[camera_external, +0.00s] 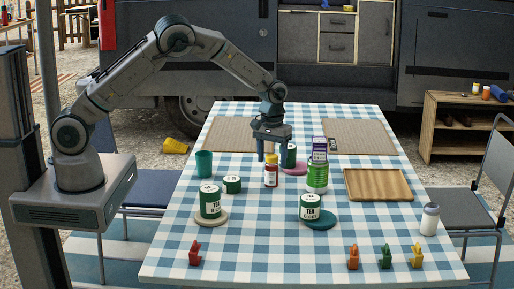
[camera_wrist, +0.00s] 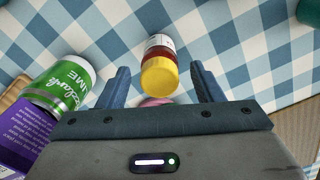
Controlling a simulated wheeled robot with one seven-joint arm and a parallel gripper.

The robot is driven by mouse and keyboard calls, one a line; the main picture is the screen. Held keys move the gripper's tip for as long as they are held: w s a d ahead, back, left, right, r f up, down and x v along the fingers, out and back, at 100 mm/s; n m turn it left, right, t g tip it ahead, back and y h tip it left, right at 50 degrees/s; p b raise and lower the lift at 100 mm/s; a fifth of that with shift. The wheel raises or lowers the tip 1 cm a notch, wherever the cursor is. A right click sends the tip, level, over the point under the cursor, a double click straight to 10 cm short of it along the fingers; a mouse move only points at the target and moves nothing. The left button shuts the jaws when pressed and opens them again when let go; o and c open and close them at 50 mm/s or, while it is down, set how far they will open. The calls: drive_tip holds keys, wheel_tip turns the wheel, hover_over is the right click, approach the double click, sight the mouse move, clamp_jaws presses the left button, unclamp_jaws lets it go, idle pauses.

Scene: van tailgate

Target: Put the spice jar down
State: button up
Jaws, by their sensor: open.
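The spice jar, red-brown with a yellow lid and a pale label (camera_external: 271,176), stands upright on the checked cloth near the middle of the table. My gripper (camera_external: 272,156) is just above and behind it, pointing down, with its fingers apart. In the wrist view the jar (camera_wrist: 160,76) shows between the two open fingers (camera_wrist: 160,72), with a gap on each side. Neither finger appears to touch it. Part of a pink disc (camera_wrist: 154,101) shows beyond the jar's lid there.
A green lime can (camera_external: 317,178) and purple box (camera_external: 320,149) stand close right of the jar. Tea tins stand on a beige disc (camera_external: 222,219) and teal disc (camera_external: 321,225). A wooden tray (camera_external: 378,184) lies right.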

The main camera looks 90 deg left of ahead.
wheel_tip(320, 180, up, 8)
drive_tip(key=shift+r, duration=0.25)
drive_tip(key=shift+s+d+r, duration=0.1)
drive_tip(key=shift+d+r, duration=0.1)
drive_tip(key=shift+r, duration=0.05)
drive_tip(key=s+d+r+m+t, duration=0.1)
drive_tip(key=s+d+r+m, duration=0.45)
drive_tip(key=s+d, duration=0.4)
drive_tip(key=s+d+r+m+t, duration=0.1)
drive_tip(key=s+d+r+m, duration=0.3)
drive_tip(key=s+d+r, duration=0.45)
drive_tip(key=s+d+f+m, duration=0.1)
drive_tip(key=s+d, duration=0.1)
drive_tip(key=s, duration=0.4)
drive_tip(key=s+d+f+m, duration=0.1)
drive_tip(key=s+f+m, duration=0.1)
drive_tip(key=s, duration=0.4)
drive_tip(key=shift+s+d+f+t, duration=0.2)
drive_tip(key=shift+d+f+t, duration=0.1)
drive_tip(key=shift+d+t, duration=0.1)
